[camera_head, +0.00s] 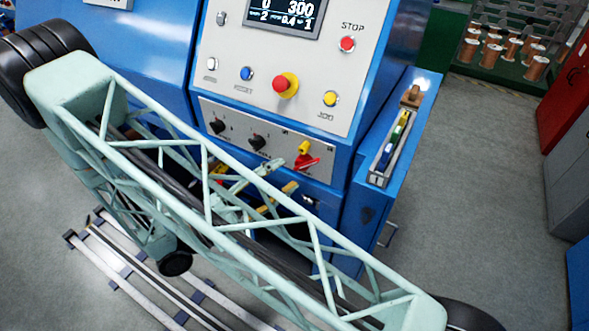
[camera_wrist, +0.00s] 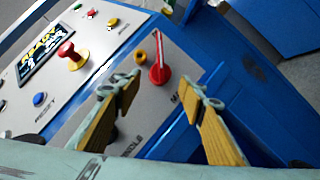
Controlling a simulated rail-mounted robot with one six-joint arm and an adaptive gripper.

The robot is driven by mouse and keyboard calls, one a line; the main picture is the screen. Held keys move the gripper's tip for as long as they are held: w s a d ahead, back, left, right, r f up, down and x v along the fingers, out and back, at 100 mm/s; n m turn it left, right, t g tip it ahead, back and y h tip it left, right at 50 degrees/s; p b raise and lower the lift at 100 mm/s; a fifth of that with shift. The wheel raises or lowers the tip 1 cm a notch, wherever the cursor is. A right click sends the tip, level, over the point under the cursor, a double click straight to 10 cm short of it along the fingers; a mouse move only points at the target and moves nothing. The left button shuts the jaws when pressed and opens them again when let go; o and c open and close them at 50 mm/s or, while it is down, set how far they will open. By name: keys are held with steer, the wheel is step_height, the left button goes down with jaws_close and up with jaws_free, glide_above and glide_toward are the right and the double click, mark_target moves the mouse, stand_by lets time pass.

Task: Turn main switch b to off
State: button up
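The main switch is a red rotary knob (camera_head: 307,162) with a long handle, on the grey lower panel of the blue machine. In the wrist view the red knob (camera_wrist: 158,74) shows just beyond the fingertips, its handle pointing toward the top of the picture. Part of a label beginning "MA" shows near it. I cannot make out a letter b or the position marks. My gripper (camera_head: 278,177) is open and empty, just left of and below the knob in the head view. Its yellow-padded fingers also show in the wrist view (camera_wrist: 163,90), spread apart with the knob between their directions.
A yellow knob (camera_head: 304,147) sits close to the switch, and two black knobs (camera_head: 257,142) lie left. Above are a red-and-yellow emergency button (camera_head: 285,85), a yellow button (camera_head: 330,98) and a red stop button (camera_head: 347,44). A side tray (camera_head: 378,178) holds small items.

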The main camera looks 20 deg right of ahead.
mark_target(294, 169)
steer(key=shift+x, duration=2.3)
steer(key=shift+c, duration=0.7)
steer(key=c, duration=1)
